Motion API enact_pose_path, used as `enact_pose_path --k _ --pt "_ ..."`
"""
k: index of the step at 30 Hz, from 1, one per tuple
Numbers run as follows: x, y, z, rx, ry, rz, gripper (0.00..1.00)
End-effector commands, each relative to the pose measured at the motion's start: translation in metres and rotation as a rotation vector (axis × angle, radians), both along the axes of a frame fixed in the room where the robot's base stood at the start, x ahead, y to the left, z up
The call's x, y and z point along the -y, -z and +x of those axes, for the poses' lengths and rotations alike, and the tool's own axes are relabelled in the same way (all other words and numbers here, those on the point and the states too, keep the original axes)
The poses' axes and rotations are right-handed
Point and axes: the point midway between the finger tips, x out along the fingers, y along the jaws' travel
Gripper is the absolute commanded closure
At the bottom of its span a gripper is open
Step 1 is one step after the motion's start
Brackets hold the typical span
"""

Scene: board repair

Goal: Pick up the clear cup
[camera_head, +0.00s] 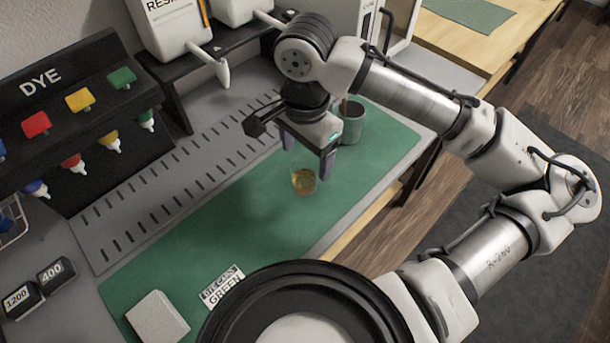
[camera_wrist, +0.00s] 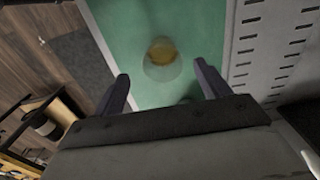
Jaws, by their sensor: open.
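The clear cup (camera_head: 304,181) stands upright on the green mat (camera_head: 230,225) with amber liquid in its bottom. My gripper (camera_head: 307,160) is open and empty above and close to the cup in the head view. In the wrist view the cup (camera_wrist: 162,60) shows ahead of the gap between my two fingertips (camera_wrist: 165,90), roughly centred. The fingers are apart from the cup.
A dark grey-green cup (camera_head: 353,122) with a stick in it stands just behind my gripper. The dye rack (camera_head: 75,110) and resin jugs (camera_head: 170,25) are at the back. A white block (camera_head: 158,317) and a label card (camera_head: 221,287) lie at the front. The mat's middle is clear.

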Motion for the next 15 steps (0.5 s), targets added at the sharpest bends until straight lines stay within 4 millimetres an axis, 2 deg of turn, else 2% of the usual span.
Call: enact_pose_path --k 8,15 --pt "0.0 0.023 0.0 -0.001 -0.002 0.001 0.25" --pt "-0.001 0.058 0.002 0.0 -0.002 0.0 0.25"
